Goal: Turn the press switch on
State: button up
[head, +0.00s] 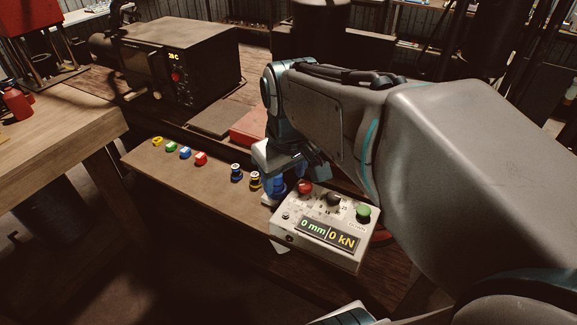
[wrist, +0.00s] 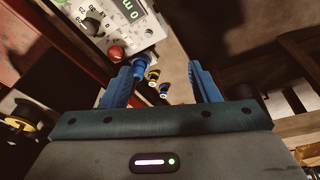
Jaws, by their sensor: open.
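The press control box (head: 290,225) is pale and worn, with a lit display (head: 328,234) reading 0 mm and 0 kN. On its top are a red button (head: 305,187), a black knob (head: 334,198) and a green button (head: 363,212). No part is clearly marked as the press switch. The wrist view shows the red button (wrist: 117,52) and black knob (wrist: 90,25) at upper left, beyond the left finger. My gripper (wrist: 162,70) is open and empty, with blue fingers. In the head view it is beside the red-button end of the box, partly hidden by my arm.
Several coloured fittings (head: 200,158) stand in a row on the narrow shelf (head: 215,190). A blue fitting (wrist: 140,65) and a yellow-black one (wrist: 153,75) show between my fingers. A black unit reading 20 C (head: 205,60) stands behind. A wooden table (head: 60,125) is at left.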

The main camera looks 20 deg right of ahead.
aim_at(305, 184)
jog(key=w+d+f+n+g+b, duration=0.1)
jog(key=w+d+f+n+b, duration=0.15)
jog(key=w+d, duration=0.35)
jog(key=w+d+f+n+g+b, duration=0.2)
jog(key=w+d+n+b, duration=0.1)
jog(key=w+d, duration=0.35)
jog(key=f, duration=0.9)
jog(key=a+f, duration=0.1)
jog(key=f, duration=0.4)
jog(key=shift+w, duration=0.2)
jog(key=shift+r, duration=0.1)
jog(key=c, duration=1)
